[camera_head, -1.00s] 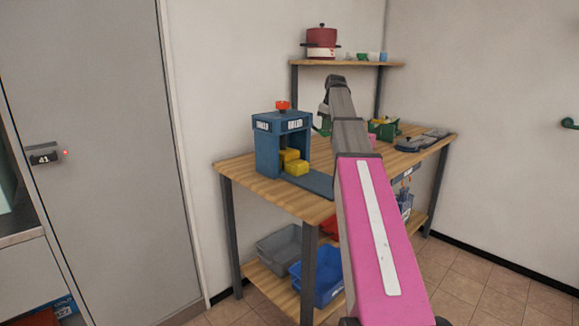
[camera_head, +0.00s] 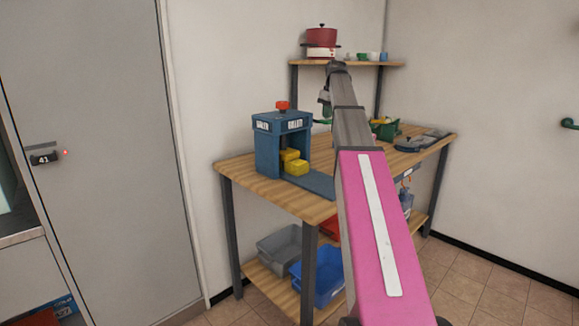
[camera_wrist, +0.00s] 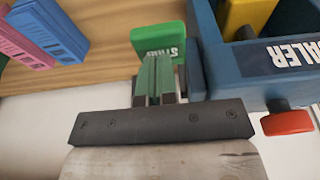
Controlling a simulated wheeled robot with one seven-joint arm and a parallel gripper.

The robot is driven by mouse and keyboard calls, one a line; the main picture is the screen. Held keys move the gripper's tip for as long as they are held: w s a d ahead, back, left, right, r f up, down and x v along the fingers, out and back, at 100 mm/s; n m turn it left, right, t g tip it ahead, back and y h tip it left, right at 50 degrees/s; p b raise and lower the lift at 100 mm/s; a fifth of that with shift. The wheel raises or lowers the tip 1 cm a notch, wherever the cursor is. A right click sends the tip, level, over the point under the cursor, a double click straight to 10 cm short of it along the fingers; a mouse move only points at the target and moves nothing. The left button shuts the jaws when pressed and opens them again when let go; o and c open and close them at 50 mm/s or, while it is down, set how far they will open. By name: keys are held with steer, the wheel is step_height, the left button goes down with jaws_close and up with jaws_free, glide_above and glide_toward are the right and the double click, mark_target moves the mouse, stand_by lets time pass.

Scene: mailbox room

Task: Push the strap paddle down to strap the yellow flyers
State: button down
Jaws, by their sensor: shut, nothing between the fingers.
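The blue baler (camera_head: 268,150) stands at the left of the table, with yellow flyers (camera_head: 296,167) stacked in and in front of its opening. In the wrist view, the baler (camera_wrist: 208,50) is at the right and some yellow of the flyers (camera_wrist: 248,12) shows in it. The green strap paddle (camera_wrist: 146,36), with white lettering, is beside the baler's wall. My gripper (camera_wrist: 158,60) is shut and empty, its fingers overlapping the paddle's lower part in the picture. I cannot tell whether they touch it. My arm covers much of this area in the head view.
The baler's red knob (camera_head: 282,105) sticks out on top. Pink flyers (camera_wrist: 18,45) and blue flyers (camera_wrist: 55,30) lie at the left in the wrist view. A green container (camera_head: 385,130) stands farther back on the wooden table (camera_head: 260,193). A shelf (camera_head: 350,64) rises behind.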

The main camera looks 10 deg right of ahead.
steer(key=shift+r, duration=2.9)
